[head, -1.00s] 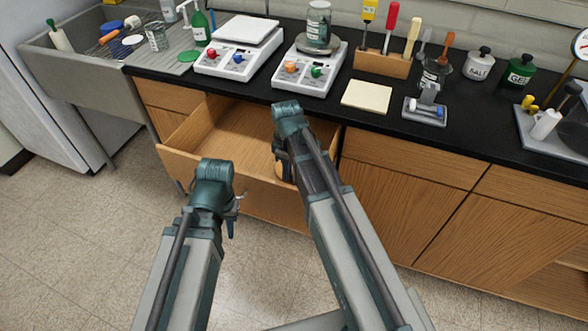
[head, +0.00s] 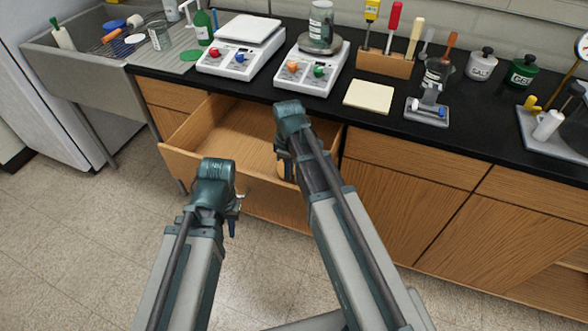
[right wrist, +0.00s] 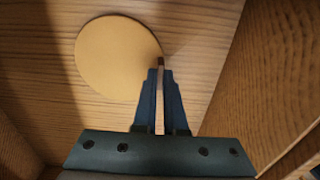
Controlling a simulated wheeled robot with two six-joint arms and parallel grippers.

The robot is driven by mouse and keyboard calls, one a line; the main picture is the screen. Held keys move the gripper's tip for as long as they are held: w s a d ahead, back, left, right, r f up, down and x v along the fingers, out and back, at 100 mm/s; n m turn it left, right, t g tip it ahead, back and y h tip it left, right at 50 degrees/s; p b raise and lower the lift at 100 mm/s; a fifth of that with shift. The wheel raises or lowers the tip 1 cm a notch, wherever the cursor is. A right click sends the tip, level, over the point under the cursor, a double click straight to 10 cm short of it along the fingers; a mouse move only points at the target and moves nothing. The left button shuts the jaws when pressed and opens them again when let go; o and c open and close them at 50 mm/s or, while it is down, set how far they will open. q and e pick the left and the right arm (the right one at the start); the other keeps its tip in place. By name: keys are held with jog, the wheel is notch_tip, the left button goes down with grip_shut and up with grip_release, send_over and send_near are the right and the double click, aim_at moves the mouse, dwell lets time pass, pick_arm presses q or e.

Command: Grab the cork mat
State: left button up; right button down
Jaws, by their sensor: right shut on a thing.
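The cork mat (right wrist: 112,58) is a flat, round, tan disc in the open wooden drawer, seen in the right wrist view. My right gripper (right wrist: 160,72) is shut on its right edge, with the fingers close together there. In the head view my right gripper (head: 286,172) reaches down into the right side of the drawer, and my arm hides most of the mat. My left gripper (head: 233,222) hangs in front of the drawer, apart from it; its fingers are too small and hidden to judge.
The open drawer (head: 190,158) holds nothing else that I can see. Above it the black counter bears two white scales (head: 240,48) (head: 311,68), a yellow pad (head: 368,96) and a wooden tool rack (head: 384,63). A sink (head: 70,75) is at the left.

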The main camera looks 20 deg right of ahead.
jog(key=shift+r, duration=0.15)
notch_tip(320, 180, up, 10)
jog(key=p, duration=1)
